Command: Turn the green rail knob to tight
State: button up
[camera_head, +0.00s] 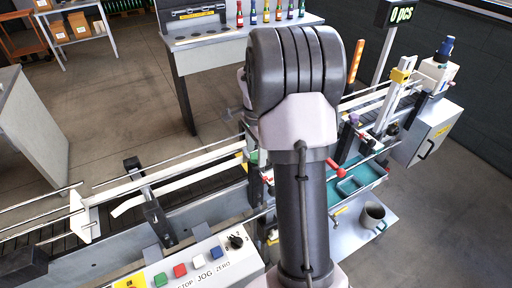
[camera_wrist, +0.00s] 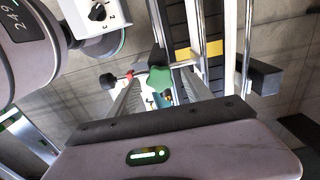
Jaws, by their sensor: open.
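The green rail knob (camera_wrist: 160,78) shows in the wrist view as a star-shaped green knob beside the conveyor rails. My gripper (camera_wrist: 161,76) is open, with its two ribbed fingers reaching up from the gripper body on either side of the knob in the picture. I cannot tell whether the fingers touch the knob or how far beyond the fingertips it lies. In the head view a small green part (camera_head: 253,157) shows at the left edge of my arm, probably the same knob. My arm hides the gripper there.
A red-handled part (camera_wrist: 110,79) lies just left of the knob. In the head view, the conveyor's guide rails (camera_head: 150,185) run along the left. A button panel (camera_head: 195,262) stands in front, and a grey mug (camera_head: 374,217) and teal tray (camera_head: 350,187) are at right.

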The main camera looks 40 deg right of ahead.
aim_at(256, 155)
notch_tip(256, 155, up, 17)
jog(key=p, duration=0.4)
jog(key=shift+r+p, duration=0.2)
jog(key=shift+p, duration=0.2)
jog(key=s+a+f+n+t+b, duration=0.25)
jog(key=a+n+b, duration=0.45)
jog(key=a, duration=0.8)
jog(key=s+a+f+n+t+y+b, duration=0.1)
jog(key=s+a+f+n+b, duration=0.3)
jog(key=s+a, duration=0.3)
jog(key=s+a+f+n+t+y+b, duration=0.1)
jog(key=s+a+f+n+t+b, duration=0.1)
jog(key=s+a+f+n+b, duration=0.2)
jog(key=s+a+f+n, duration=0.1)
jog(key=s+a, duration=0.2)
jog(key=a, duration=0.2)
jog(key=shift+s+f, duration=0.15)
jog(key=shift+s, duration=0.15)
